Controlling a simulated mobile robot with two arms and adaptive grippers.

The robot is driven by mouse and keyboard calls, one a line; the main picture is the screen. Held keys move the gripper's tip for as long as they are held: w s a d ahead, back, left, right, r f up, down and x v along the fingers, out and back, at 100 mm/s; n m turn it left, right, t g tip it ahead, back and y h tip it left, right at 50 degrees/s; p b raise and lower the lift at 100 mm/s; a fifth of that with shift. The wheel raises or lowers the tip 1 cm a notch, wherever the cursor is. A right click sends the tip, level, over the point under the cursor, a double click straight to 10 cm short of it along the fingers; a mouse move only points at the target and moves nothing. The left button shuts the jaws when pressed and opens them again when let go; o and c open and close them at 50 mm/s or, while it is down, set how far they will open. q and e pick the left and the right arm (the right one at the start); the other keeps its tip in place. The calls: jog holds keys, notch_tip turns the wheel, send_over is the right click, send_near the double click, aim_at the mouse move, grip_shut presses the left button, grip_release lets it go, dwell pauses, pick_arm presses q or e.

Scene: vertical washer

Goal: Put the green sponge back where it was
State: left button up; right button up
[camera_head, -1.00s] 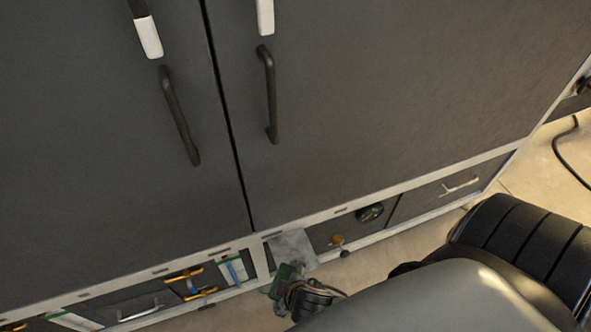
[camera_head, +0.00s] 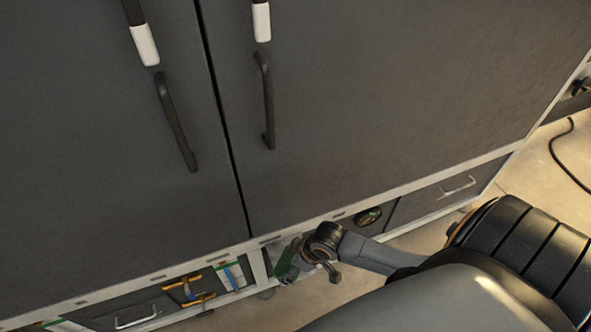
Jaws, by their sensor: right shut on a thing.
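The green sponge (camera_head: 287,262) shows as a small dark green patch low in the middle, in front of the lower edge of the cabinet. My right gripper (camera_head: 296,260) is shut on it, and its wrist and forearm come in from the right. The wrist hides part of the sponge and the fingertips. The sponge is close to a low compartment of the cabinet; I cannot tell whether it touches anything there. My left gripper is out of view.
The tall dark cabinet doors (camera_head: 390,80) are closed, with two black handles (camera_head: 176,122). Yellow-handled tools (camera_head: 188,290) and a blue item (camera_head: 231,277) sit in low compartments at left. A closed drawer (camera_head: 440,195) is at right. A black cable lies far right.

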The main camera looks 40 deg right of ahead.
jog(key=w+d+f, duration=0.2)
jog(key=f, duration=0.1)
jog(key=w+d+f, duration=0.1)
jog(key=f, duration=0.1)
jog(key=shift+f+b, duration=0.2)
jog(key=shift+b, duration=0.2)
jog(key=shift+w+d+f+b, duration=0.1)
jog(key=shift+f+b, duration=0.05)
jog(key=shift+f, duration=0.75)
jog(key=shift+d+f+b, duration=0.1)
jog(key=shift+f+b, duration=0.05)
jog(key=shift+f, duration=0.7)
jog(key=o, duration=1.1)
jog(key=shift+f, duration=0.1)
jog(key=p+v, duration=0.1)
jog(key=v, duration=1.1)
jog(key=shift+p, duration=0.4)
jog(key=shift+d, duration=0.1)
